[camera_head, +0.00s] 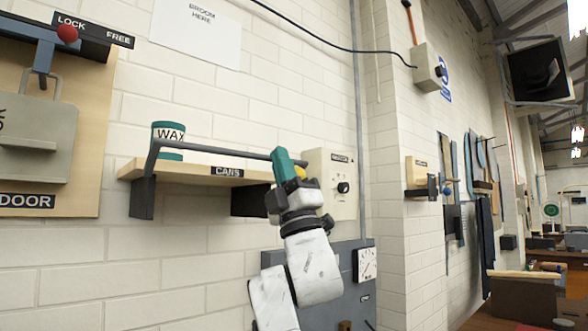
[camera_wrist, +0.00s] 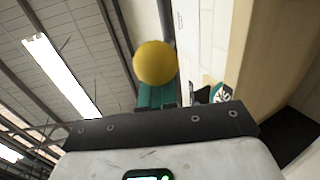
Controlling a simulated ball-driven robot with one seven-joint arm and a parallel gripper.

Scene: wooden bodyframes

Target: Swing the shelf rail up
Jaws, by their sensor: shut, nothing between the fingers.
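The shelf rail (camera_head: 215,149) is a dark bar that runs across above the front of the wooden shelf (camera_head: 190,173), in front of a green and white WAX can (camera_head: 168,135). Its left end bends down toward the left bracket. My gripper (camera_head: 281,160) is at the right end of the rail, its teal fingers shut and pointing up. A yellow ball knob (camera_head: 300,172) is right beside the fingers. In the wrist view the yellow knob (camera_wrist: 155,63) covers part of the teal fingers (camera_wrist: 158,97). Whether they touch, I cannot tell.
A switch box (camera_head: 331,187) is on the wall just right of my gripper, with a grey panel and gauge (camera_head: 366,265) below. A wooden board with a lock lever (camera_head: 45,60) is at the left.

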